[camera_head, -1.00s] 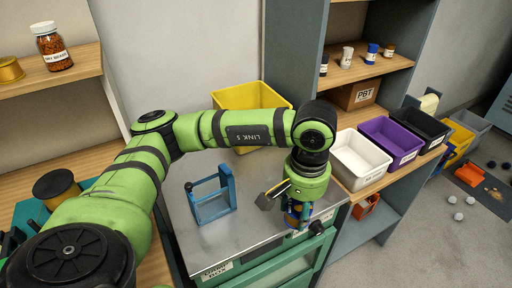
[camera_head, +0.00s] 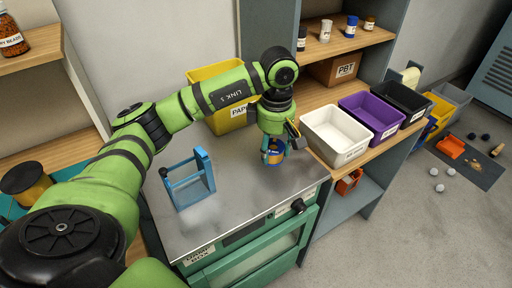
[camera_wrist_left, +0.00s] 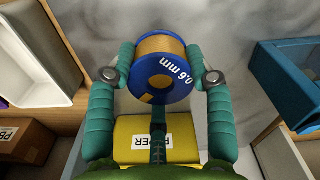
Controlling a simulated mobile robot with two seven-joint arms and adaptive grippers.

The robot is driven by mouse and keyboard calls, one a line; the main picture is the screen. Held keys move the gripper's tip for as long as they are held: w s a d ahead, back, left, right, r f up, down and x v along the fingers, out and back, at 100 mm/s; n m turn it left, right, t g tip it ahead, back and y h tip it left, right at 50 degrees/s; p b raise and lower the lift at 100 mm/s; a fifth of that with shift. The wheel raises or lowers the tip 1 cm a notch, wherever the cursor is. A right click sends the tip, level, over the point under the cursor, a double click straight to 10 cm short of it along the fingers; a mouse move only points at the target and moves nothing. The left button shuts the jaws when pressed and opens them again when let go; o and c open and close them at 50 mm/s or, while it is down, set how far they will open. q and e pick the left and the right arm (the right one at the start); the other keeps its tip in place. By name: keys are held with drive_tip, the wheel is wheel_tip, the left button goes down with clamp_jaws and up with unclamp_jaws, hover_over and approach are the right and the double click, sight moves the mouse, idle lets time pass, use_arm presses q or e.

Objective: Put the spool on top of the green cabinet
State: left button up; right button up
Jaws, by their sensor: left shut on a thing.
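The spool (camera_head: 275,158) is blue with gold-coloured winding. In the left wrist view the spool (camera_wrist_left: 162,78) shows a "0.6 mm" label. My left gripper (camera_head: 272,152) is shut on it, with one teal finger on each side. The spool is over the right rear part of that top. I cannot tell whether it touches the surface. My right gripper is not in view.
A blue frame (camera_head: 188,181) stands on the cabinet top to the left. A yellow bin (camera_head: 232,117) is behind my gripper. White (camera_head: 337,155), purple (camera_head: 374,128) and black (camera_head: 405,112) bins line the shelf to the right. The cabinet top's front middle is clear.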

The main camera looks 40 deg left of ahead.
sight(261, 166)
use_arm(q)
drive_tip(key=a, duration=0.1)
drive_tip(key=a+f, duration=0.2)
drive_tip(key=a, duration=0.1)
drive_tip(key=shift+w+f+p, duration=0.2)
drive_tip(key=shift+w+p, duration=0.15)
drive_tip(key=shift+p, duration=0.05)
drive_tip(key=shift+a+f, duration=0.15)
wheel_tip(261, 166, down, 3)
drive_tip(key=shift+f+p, duration=0.15)
drive_tip(key=shift+p, duration=0.55)
drive_tip(key=shift+f, duration=0.35)
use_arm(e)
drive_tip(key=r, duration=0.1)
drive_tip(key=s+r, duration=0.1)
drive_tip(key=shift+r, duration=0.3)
use_arm(q)
drive_tip(key=shift+f, duration=0.15)
drive_tip(key=o, duration=1.2)
drive_tip(key=shift+c, duration=0.2)
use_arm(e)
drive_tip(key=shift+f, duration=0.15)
